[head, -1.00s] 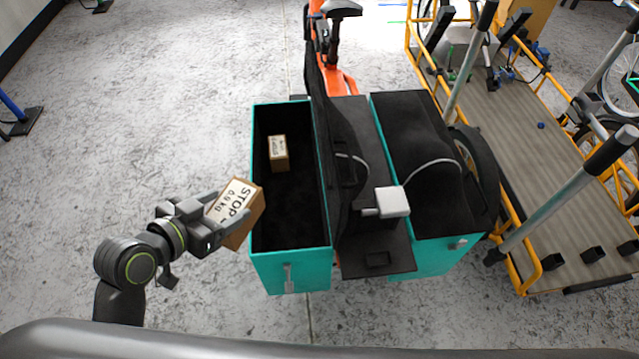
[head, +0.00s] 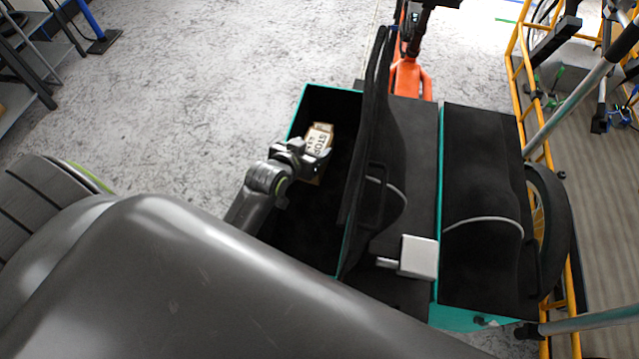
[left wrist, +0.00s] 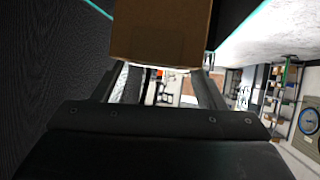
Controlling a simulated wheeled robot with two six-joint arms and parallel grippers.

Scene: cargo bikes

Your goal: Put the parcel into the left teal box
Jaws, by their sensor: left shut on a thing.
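The parcel (head: 319,137) is a small brown cardboard box with a white label and dark print. My left gripper (head: 318,158) is shut on it, and the parcel also shows between the fingers in the left wrist view (left wrist: 160,32). In the head view they are over the black interior of the left teal box (head: 303,96), towards its far end. The left wrist view shows a dark wall and teal rims around the parcel, so it seems low at the opening. Whether it touches the bottom cannot be told. My right gripper is not in view.
A black flap (head: 366,150) stands along the left box's right side. A yellow-railed cargo bed (head: 612,190) stands at right.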

